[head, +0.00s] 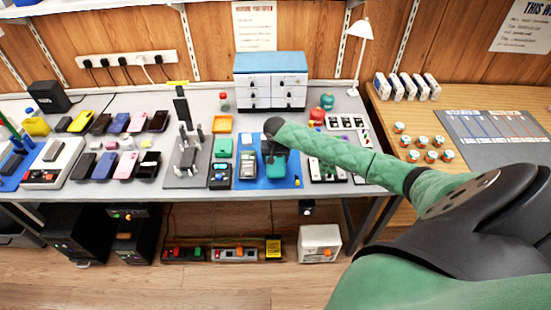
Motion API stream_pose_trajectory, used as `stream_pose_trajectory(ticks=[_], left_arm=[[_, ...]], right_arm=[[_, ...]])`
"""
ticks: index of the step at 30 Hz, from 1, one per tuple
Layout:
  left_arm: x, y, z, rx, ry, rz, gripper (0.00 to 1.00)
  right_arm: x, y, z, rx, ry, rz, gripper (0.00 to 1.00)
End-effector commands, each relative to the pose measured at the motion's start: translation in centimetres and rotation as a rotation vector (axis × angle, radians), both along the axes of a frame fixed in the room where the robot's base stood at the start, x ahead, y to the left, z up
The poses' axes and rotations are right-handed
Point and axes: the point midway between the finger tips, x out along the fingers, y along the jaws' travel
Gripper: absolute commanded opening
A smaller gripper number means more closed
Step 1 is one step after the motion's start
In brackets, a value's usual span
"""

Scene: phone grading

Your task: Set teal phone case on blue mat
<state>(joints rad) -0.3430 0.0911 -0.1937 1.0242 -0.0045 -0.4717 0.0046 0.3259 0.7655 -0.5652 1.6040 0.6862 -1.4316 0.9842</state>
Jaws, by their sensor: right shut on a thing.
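The blue mat (291,180) lies near the front edge of the grey workbench, around the middle of the picture. My right arm reaches in from the right, and its dark gripper (271,153) points down over the mat. It is shut on the teal phone case (278,167), which is at the mat, partly hidden by the gripper. I cannot tell whether the case touches the mat. A grey device (248,165) lies on the mat just left of the case. My left gripper is not in view.
A lighter teal tray (223,148) and a dark device (220,176) lie left of the mat. A phone stand (186,150) is farther left, beyond which several phones lie in rows. A drawer cabinet (270,82) stands behind. Dark boards lie to the right.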

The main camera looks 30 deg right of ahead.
Motion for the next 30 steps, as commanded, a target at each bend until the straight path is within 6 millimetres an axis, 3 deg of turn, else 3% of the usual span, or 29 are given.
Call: stream_pose_trajectory(ticks=[8, 9, 12, 30], left_arm=[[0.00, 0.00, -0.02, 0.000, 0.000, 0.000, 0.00], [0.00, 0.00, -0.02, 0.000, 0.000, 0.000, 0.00], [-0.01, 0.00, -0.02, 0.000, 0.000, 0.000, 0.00], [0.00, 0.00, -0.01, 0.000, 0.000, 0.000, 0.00]], right_arm=[[-0.01, 0.00, -0.02, 0.000, 0.000, 0.000, 0.49], [-0.01, 0.00, -0.02, 0.000, 0.000, 0.000, 0.78], [-0.01, -0.01, -0.02, 0.000, 0.000, 0.000, 0.96], [-0.01, 0.00, -0.01, 0.000, 0.000, 0.000, 1.00]])
